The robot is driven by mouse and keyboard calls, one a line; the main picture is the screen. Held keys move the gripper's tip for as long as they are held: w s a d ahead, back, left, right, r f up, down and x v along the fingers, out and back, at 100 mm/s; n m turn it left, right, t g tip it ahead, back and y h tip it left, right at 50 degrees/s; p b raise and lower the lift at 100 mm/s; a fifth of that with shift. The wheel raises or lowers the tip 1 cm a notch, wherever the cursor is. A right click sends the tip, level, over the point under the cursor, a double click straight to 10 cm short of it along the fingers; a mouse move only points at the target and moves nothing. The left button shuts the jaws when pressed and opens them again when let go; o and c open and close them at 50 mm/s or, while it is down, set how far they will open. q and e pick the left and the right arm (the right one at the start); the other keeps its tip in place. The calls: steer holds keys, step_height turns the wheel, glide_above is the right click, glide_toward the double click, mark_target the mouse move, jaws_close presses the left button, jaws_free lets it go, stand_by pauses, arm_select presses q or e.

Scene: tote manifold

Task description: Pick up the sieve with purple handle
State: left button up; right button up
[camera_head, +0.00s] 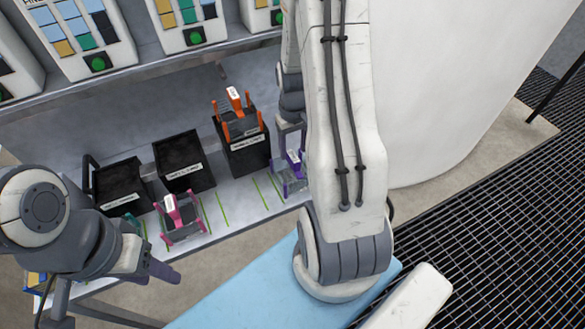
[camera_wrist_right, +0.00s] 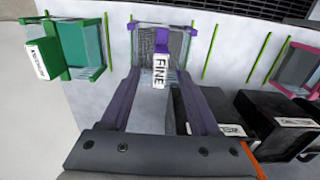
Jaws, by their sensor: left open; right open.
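The sieve with the purple handle (camera_head: 291,178) stands on the bench beside my right arm, partly hidden by it. In the right wrist view the sieve (camera_wrist_right: 161,40) is ahead, with a grey mesh and a white "FINE" label on its handle. My right gripper (camera_wrist_right: 160,76) is open, its two purple fingers on either side of the label, with gaps visible. In the head view the right gripper (camera_head: 290,138) is just above the sieve, partly hidden. My left gripper (camera_head: 164,271) hangs empty at the lower left, away from the sieve.
A pink sieve (camera_head: 180,218) stands to the left. An orange-handled sieve (camera_head: 236,122) rests on a black bin (camera_head: 246,155); two other black bins (camera_head: 183,165) (camera_head: 119,185) stand nearby. A green sieve (camera_wrist_right: 90,45) flanks the purple one in the wrist view. A shelf with dispensers is behind.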

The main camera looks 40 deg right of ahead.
mark_target(293, 165)
step_height(293, 165, down, 8)
steer(key=shift+w+f+p, duration=0.15)
steer(key=shift+f+p, duration=0.1)
steer(key=shift+p, duration=0.5)
jaws_close()
